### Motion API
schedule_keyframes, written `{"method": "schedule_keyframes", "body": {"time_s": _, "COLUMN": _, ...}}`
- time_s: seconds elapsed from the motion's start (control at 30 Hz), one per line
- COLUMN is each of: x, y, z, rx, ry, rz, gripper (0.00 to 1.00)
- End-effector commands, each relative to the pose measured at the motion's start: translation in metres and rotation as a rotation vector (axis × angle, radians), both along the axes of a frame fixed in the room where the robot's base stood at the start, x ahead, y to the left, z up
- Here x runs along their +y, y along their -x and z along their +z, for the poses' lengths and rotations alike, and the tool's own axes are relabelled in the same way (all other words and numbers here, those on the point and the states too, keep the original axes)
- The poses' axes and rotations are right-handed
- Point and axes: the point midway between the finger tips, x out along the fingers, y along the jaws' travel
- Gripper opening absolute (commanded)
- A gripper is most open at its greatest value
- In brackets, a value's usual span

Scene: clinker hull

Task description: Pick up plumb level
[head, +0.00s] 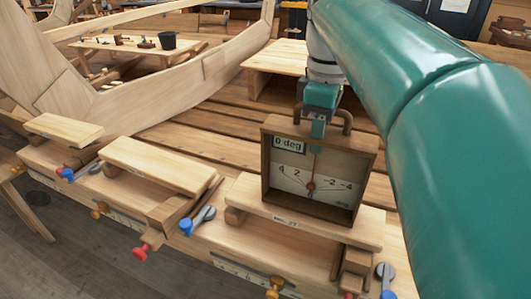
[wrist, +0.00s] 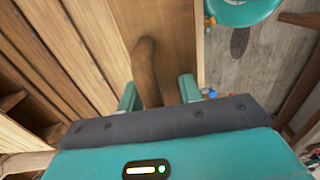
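The plumb level (head: 313,178) is a square brown wooden frame with a pale dial, a red needle and a "0 deg" label. It stands upright on a pale plank, with a brown handle (head: 347,121) on top. My gripper (head: 319,125) is over the middle of the handle, one finger hanging in front of the frame's top edge. In the wrist view the handle (wrist: 146,62) runs between the two fingers of my gripper (wrist: 158,92). The fingers are apart, with a gap on the right side of the handle. The far finger is hidden in the head view.
The plank (head: 355,232) under the level rests on a wooden bench with clamps and colored knobs along its front. Another raised plank (head: 155,165) lies to the left. A curved hull timber (head: 180,95) rises behind. A low wooden platform (head: 275,60) stands behind the level.

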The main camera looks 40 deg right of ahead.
Motion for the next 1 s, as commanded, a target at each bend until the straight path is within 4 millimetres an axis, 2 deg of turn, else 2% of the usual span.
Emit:
{"method": "schedule_keyframes", "body": {"time_s": 0.23, "x": -0.0003, "y": 0.0001, "z": -0.0022, "rx": -0.002, "ry": 0.001, "rz": -0.001, "gripper": 0.35}}
{"method": "schedule_keyframes", "body": {"time_s": 0.4, "x": -0.0002, "y": 0.0002, "z": -0.0021, "rx": -0.002, "ry": 0.001, "rz": -0.001, "gripper": 0.01}}
{"method": "schedule_keyframes", "body": {"time_s": 1.0, "x": -0.0002, "y": 0.0001, "z": -0.0019, "rx": -0.001, "ry": 0.001, "rz": 0.0, "gripper": 0.0}}
